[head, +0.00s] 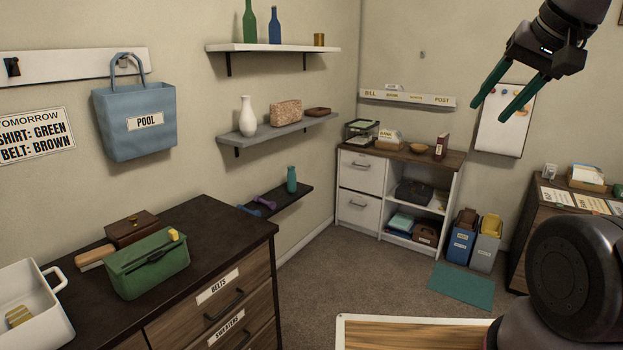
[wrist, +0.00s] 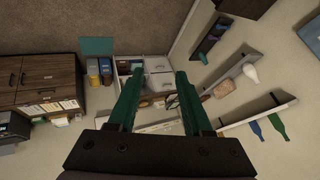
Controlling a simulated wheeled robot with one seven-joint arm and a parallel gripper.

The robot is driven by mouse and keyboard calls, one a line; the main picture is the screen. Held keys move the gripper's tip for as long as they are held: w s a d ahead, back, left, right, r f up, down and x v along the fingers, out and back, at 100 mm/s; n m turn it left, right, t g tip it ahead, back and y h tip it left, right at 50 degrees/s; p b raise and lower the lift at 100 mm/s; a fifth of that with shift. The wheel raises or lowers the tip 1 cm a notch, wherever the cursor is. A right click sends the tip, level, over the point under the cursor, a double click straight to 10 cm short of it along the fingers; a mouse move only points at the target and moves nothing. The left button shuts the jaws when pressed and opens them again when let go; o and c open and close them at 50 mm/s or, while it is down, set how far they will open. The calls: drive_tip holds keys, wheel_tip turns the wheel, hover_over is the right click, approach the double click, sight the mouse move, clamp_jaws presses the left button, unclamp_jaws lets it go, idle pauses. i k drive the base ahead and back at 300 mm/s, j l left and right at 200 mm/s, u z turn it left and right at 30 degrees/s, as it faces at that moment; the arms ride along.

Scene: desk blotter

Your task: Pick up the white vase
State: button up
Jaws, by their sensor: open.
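The white vase (head: 247,116) stands upright at the left end of the grey middle wall shelf (head: 285,128) in the head view. It also shows in the wrist view (wrist: 250,73), small and at the right. My gripper (head: 494,96) is at the upper right of the head view, well apart from the vase and to its right. Its two green fingers are spread with nothing between them. In the wrist view the open fingers (wrist: 159,90) point toward the far cabinet.
A woven box (head: 286,112) and a brown dish (head: 318,111) share the vase's shelf. The upper shelf (head: 272,48) holds bottles. A dark dresser (head: 215,240) stands at lower left. The carpet (head: 330,265) between the furniture is mostly clear.

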sight(247, 119)
drive_tip(key=i+l+u, duration=0.1)
drive_tip(key=i+u, duration=0.3)
drive_tip(key=i+l+u, duration=0.2)
drive_tip(key=u, duration=0.2)
drive_tip(key=i+l+u, duration=0.25)
drive_tip(key=u, duration=0.15)
drive_tip(key=i+l+u, duration=0.2)
drive_tip(key=l+u, duration=0.2)
drive_tip(key=i+l+u, duration=0.35)
drive_tip(key=i+l, duration=0.35)
drive_tip(key=l, duration=0.1)
